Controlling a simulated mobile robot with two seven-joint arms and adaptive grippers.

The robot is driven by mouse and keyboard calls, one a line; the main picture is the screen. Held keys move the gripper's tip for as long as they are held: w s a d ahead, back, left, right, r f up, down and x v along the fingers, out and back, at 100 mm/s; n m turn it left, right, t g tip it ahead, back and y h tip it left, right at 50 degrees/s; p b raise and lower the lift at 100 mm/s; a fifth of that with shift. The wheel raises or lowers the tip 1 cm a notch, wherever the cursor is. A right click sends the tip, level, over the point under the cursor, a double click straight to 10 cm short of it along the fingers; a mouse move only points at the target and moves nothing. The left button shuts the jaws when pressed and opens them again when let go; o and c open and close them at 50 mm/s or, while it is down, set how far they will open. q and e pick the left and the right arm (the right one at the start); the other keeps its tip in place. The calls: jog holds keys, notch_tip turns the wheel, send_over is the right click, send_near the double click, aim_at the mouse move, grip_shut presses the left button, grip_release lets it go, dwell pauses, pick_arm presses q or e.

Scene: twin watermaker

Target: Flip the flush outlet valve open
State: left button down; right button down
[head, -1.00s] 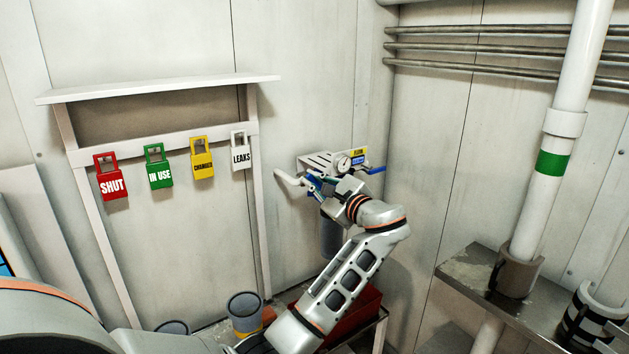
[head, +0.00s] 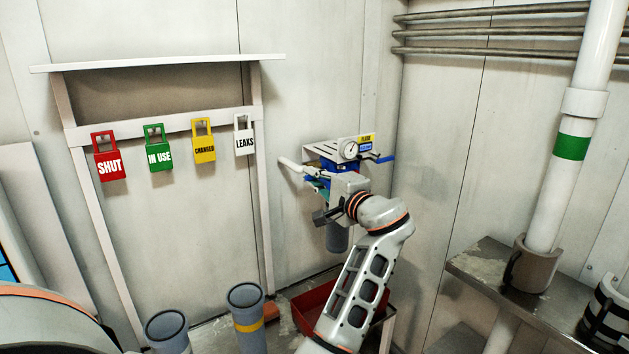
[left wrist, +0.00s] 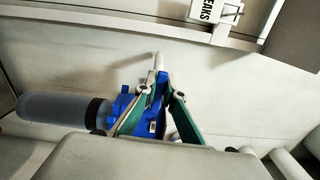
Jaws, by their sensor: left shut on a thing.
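The filter unit (head: 338,170) hangs on the far wall, with a blue head, a round gauge (head: 349,150) and a yellow label (head: 366,141). A white outlet pipe (head: 291,164) sticks out on its left; a blue handle (head: 381,159) shows on its right. My left gripper (head: 320,186) is at the unit's left side, by the white pipe. In the left wrist view, my left gripper's green-padded fingers (left wrist: 158,92) are closed around a narrow blue lever (left wrist: 160,86) below the white pipe end (left wrist: 159,61). My wrist hides part of the unit. My right gripper is not in view.
A grey canister (head: 337,238) hangs under the unit, above a red tray (head: 312,300). Two grey cylinders (head: 247,308) stand left of it. Coloured tags (head: 160,155) hang from a wall frame. A white pipe and metal shelf (head: 480,262) stand at right.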

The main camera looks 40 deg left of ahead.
pick_arm(q)
jog(key=shift+f+n, duration=0.25)
jog(key=shift+n, duration=0.15)
jog(key=c, duration=2.1)
grip_release()
jog(key=shift+c, duration=0.2)
jog(key=shift+r, duration=0.1)
notch_tip(320, 180, up, 10)
